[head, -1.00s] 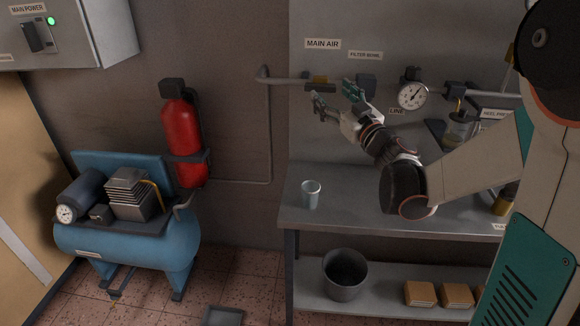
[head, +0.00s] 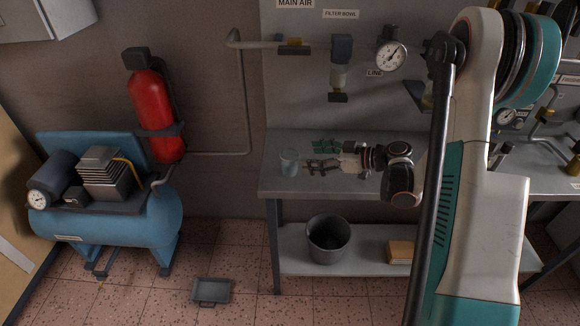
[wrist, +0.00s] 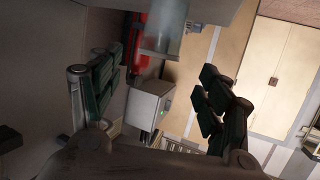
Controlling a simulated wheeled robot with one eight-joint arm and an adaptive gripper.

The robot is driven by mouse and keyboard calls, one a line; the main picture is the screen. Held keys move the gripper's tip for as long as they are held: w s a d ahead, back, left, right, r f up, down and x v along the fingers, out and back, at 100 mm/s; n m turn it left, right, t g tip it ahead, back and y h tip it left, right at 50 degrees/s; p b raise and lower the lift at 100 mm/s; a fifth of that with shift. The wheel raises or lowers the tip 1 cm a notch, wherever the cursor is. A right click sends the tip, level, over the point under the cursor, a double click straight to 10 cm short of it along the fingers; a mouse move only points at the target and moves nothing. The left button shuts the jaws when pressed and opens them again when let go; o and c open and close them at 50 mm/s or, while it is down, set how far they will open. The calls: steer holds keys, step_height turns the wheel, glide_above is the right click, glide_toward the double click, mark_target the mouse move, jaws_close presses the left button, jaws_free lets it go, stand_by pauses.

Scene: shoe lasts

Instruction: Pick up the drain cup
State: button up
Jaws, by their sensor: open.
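The drain cup (head: 289,161), a small translucent pale-blue cup, stands upright near the left end of the grey bench. In the wrist view a pale, see-through cup shape (wrist: 164,28) shows at the top, cut off by the edge. My gripper (head: 312,155) is open and roughly level, low over the bench, its fingers pointing left at the cup. The fingertips are just right of the cup, seemingly short of it. In the wrist view the dark-green padded fingers of my gripper (wrist: 158,88) are spread apart with nothing held between them.
The bench (head: 335,187) has a wall panel behind it with a filter bowl (head: 340,75) and a gauge (head: 391,56). A bucket (head: 328,240) and a box (head: 400,251) are on the lower shelf. A red extinguisher (head: 151,108) and blue compressor (head: 105,225) stand left.

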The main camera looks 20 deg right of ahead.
mark_target(290, 157)
steer(key=x, duration=0.3)
steer(key=shift+w+a+f+b, duration=0.1)
steer(key=shift+w+a+b, duration=0.15)
steer(key=shift+b, duration=0.05)
steer(key=x, duration=0.1)
steer(key=b+x, duration=0.1)
steer(key=x, duration=0.1)
steer(key=b+x, duration=0.1)
steer(key=x, duration=0.1)
steer(key=shift+f, duration=0.35)
steer(key=c, duration=1)
